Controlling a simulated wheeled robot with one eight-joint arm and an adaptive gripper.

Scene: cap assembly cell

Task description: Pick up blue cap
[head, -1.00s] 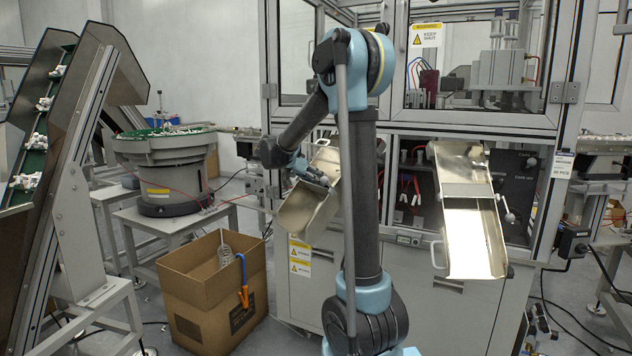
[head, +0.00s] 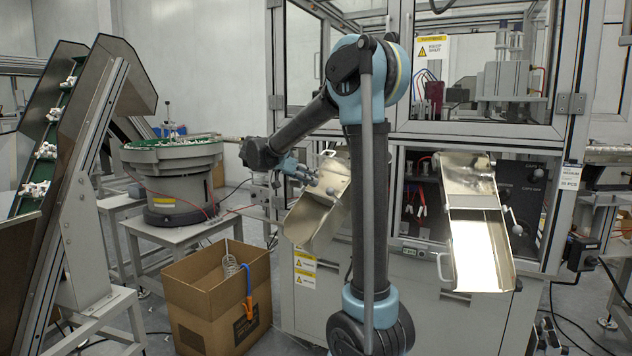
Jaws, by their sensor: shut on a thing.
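My gripper (head: 312,180) is at the end of my arm, left of centre in the head view, with its fingers pointing right and slightly down. It is over the upper part of the left metal chute (head: 318,212). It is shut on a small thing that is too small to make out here. I cannot tell its colour, and no blue cap can be clearly picked out in the chute or elsewhere.
A right metal chute (head: 478,245) with side handles sits on the machine front. A cardboard box (head: 205,308) with an orange-and-blue tool (head: 247,292) stands on the floor at left. A bowl feeder (head: 172,180) and an inclined conveyor (head: 75,170) are further left.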

